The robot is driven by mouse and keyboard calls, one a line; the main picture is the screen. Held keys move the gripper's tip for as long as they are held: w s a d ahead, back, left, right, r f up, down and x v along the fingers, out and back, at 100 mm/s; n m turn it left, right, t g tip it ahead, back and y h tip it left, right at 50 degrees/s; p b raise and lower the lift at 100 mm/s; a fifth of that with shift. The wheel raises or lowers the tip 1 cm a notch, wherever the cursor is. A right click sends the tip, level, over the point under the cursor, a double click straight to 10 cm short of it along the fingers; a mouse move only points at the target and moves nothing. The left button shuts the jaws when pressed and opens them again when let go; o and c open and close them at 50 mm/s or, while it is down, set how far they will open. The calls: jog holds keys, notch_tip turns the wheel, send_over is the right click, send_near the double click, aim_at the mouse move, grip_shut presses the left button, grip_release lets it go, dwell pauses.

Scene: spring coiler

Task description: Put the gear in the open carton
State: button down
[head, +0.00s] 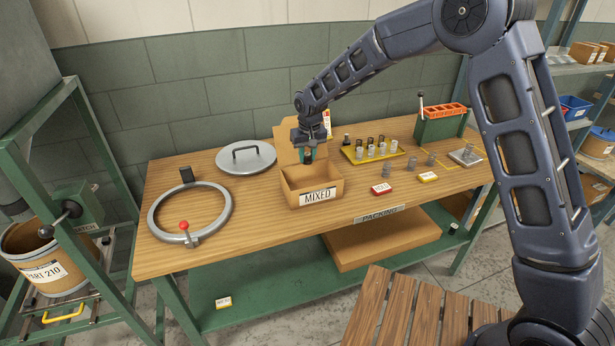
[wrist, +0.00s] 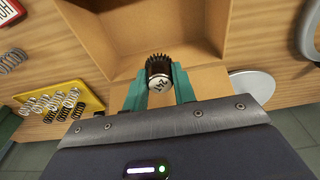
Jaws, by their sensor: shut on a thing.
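My gripper (head: 308,149) is shut on the gear, with its two teal fingers (wrist: 156,88) on either side of it in the wrist view. The gear (wrist: 159,70) is small and dark, with teeth on its far end and a pale numbered face toward the camera. In the head view the gear (head: 308,159) hangs below the gripper, at the back of the open carton. The open carton (head: 328,195) is brown, labelled MIXED, with its back flap standing up. In the wrist view the carton (wrist: 118,30) lies just beyond the gear. The gear appears above the carton's rim.
A yellow tray (head: 352,155) with several springs stands right of the carton; more springs and red and yellow labels lie nearby. A round grey lid (head: 246,157) and a large ring (head: 152,222) lie left. A green box with a lever (head: 441,123) stands at back right.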

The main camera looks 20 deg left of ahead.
aim_at(307, 185)
notch_tip(307, 185, down, 10)
jog(key=shift+f, duration=0.1)
dwell(0.4)
jog(key=shift+f, duration=0.1)
jog(key=c, duration=1.1)
grip_release()
jog(key=shift+c, duration=0.2)
jog(key=r, duration=0.4)
jog(key=s+d+r, duration=0.1)
jog(key=r, duration=0.7)
jog(key=shift+s+d, duration=0.15)
